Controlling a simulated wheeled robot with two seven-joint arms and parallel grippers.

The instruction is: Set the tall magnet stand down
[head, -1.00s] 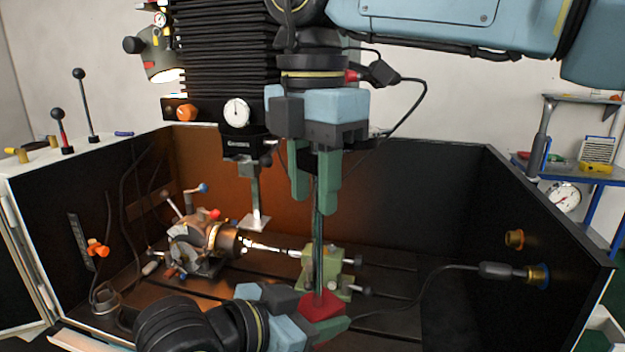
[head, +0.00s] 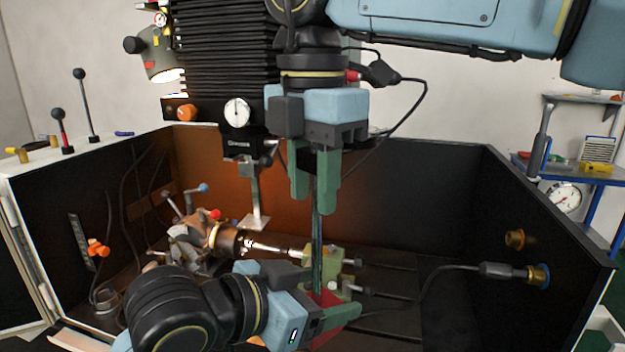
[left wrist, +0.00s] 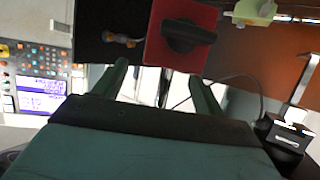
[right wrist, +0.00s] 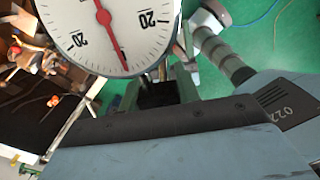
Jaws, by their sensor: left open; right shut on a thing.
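The tall magnet stand has a thin dark post (head: 317,240) and a red base (head: 326,298). My right gripper (head: 314,204) is shut on the upper post, which hangs upright below its fingers. My left gripper (head: 336,294) is open by the base and hides part of it. In the left wrist view the red base (left wrist: 160,42) with its black knob lies just beyond the open fingertips. I cannot tell whether the base touches the machine bed (head: 390,285). A large white dial (right wrist: 115,30) fills the top of the right wrist view; I cannot tell whether it belongs to the stand.
A chuck (head: 225,240) with a shiny bar stands left of the stand, and a green tailstock (head: 322,260) is close behind the post. A cable runs to a plug (head: 535,275) on the right wall. The right side of the bed is fairly clear.

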